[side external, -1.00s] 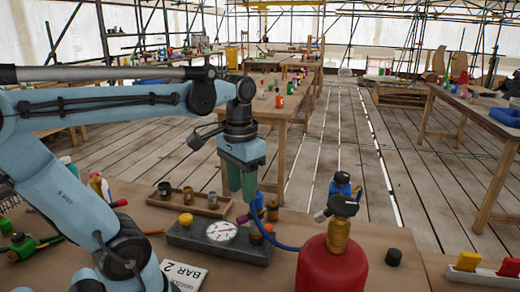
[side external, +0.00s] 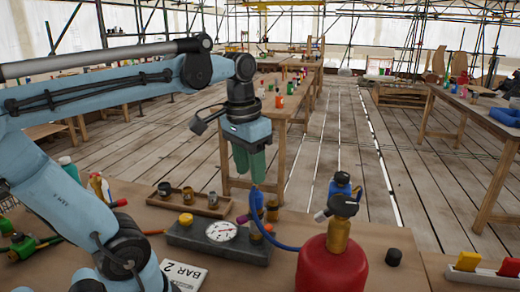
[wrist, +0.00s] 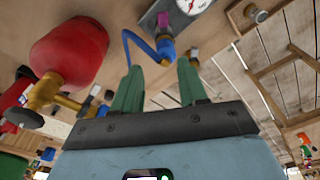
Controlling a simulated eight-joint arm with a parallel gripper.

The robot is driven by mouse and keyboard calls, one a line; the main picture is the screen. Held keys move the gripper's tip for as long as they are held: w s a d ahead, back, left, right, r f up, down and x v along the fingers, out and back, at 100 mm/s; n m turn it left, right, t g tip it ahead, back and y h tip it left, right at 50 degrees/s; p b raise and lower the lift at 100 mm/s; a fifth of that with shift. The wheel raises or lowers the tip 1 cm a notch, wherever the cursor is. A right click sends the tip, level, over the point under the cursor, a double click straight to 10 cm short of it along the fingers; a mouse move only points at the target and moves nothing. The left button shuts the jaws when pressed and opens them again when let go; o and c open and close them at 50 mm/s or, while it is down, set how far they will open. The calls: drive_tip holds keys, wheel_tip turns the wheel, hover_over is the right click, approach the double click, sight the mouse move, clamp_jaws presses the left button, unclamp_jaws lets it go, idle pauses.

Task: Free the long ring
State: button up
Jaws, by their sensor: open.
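My gripper (side external: 250,178) has two green fingers, open and empty, pointing down above the hose end by the gauge block. In the wrist view my gripper (wrist: 158,72) shows its fingers apart, with a blue and purple fitting (wrist: 166,47) beyond the tips and roughly between them. This fitting (side external: 257,200) stands at the block's right end in the side view, apart from the fingers. The gauge block (side external: 205,243) carries a round dial (side external: 221,231), a yellow cap (side external: 185,220) and a brass piece (side external: 256,233). I cannot tell which part is the long ring.
A red gas bottle (side external: 328,270) with a brass valve (side external: 338,236) stands to the right, joined to a blue hose (side external: 287,246). A wooden tray (side external: 207,210) with small cylinders lies behind the block. A "BAR 2" card (side external: 183,275) lies in front.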

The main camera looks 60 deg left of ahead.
drive_tip(key=w+d+f+t, duration=0.3)
drive_tip(key=w+t, duration=0.2)
drive_tip(key=w, duration=0.1)
drive_tip(key=s+d+f+m, duration=0.2)
drive_tip(key=s+d+f, duration=0.1)
drive_tip(key=f, duration=0.2)
drive_tip(key=shift+f+t, duration=0.2)
drive_tip(key=shift+t, duration=0.2)
drive_tip(key=shift+d, duration=0.1)
